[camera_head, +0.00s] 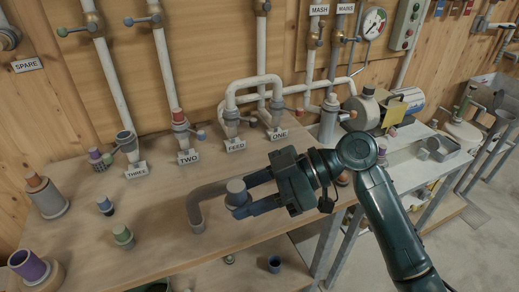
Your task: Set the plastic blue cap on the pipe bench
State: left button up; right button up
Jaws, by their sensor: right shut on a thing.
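My right gripper (249,194) reaches in from the right over the front part of the wooden pipe bench (155,235). Its two fingers are shut on a small round cap (237,187) with a pale grey top and a bluish lower side. The fingers hide part of it, and I cannot tell whether it touches the bench. Another small dark blue piece (105,206) stands on the bench at the left. My left gripper is not in view.
Labelled pipe stubs, such as TWO (181,135), line the back of the bench. A green-topped piece (123,236), an orange-topped grey piece (47,197) and a purple cup (30,266) stand at the left.

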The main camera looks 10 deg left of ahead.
jog(key=w+d+r+m+t+h, duration=0.2)
jog(key=w+d+m+t+h, duration=0.1)
jog(key=d+m, duration=0.4)
jog(key=w+d+r+m+t+h, duration=0.3)
jog(key=d+m+t+h, duration=0.2)
jog(key=d+m+t, duration=0.2)
jog(key=w+d+r+m+t+h, duration=0.2)
jog(key=w+d+m+t+h, duration=0.2)
jog(key=d+m+t, duration=0.3)
jog(key=d+h, duration=0.1)
jog(key=d, duration=0.3)
jog(key=shift+r, duration=0.3)
